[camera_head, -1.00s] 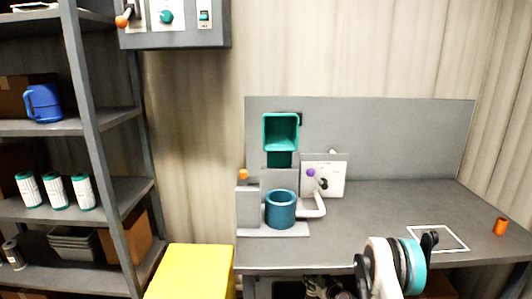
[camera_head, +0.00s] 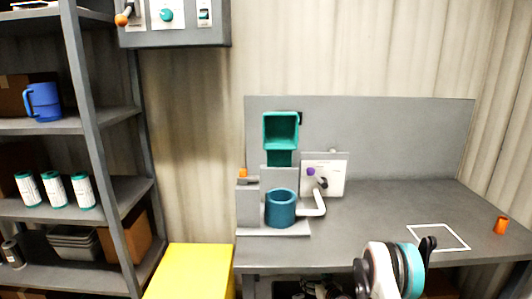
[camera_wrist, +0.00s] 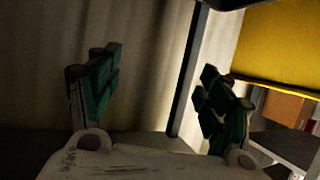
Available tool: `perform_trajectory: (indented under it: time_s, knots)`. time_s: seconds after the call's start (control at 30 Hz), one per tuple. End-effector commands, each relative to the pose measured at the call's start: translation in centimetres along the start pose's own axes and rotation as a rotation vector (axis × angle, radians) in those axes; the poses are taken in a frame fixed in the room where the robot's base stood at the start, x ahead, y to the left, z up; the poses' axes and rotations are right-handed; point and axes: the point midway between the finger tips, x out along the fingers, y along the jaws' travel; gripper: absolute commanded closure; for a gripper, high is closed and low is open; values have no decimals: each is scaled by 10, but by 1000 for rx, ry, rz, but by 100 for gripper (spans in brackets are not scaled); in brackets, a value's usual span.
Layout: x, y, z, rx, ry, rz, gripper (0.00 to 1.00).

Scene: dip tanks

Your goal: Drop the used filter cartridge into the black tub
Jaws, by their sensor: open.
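My gripper (camera_wrist: 160,78) is open in the wrist view, with dark green pads on both fingers and nothing between them. White cartridges with teal ends (camera_head: 54,190) stand in a row on the shelf at left; I cannot tell whether any is the used one. A teal cup-like housing (camera_head: 281,210) stands on the bench, its inside not clearly visible. I cannot make out a used cartridge or a black tub in either view.
The grey bench (camera_head: 390,215) is mostly clear, with a white square outline (camera_head: 438,237) and an orange piece (camera_head: 501,226) at right. A yellow block (camera_head: 190,270) stands between bench and shelf (camera_head: 90,125). Partly hidden dark items lie under the bench.

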Motion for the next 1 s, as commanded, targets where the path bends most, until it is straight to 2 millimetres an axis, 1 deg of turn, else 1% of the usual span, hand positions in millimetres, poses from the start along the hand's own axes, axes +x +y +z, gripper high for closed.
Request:
perform_trajectory:
  time_s: [0.17,0.4,0.6,0.8,1.0]
  knots:
    - [-6,0,-16,0,0,0,28]
    - [-22,0,-53,0,0,0,28]
    - [-32,0,-78,0,0,0,28]
    - [-37,0,-90,0,0,0,28]
    - [-38,0,-92,0,0,0,28]
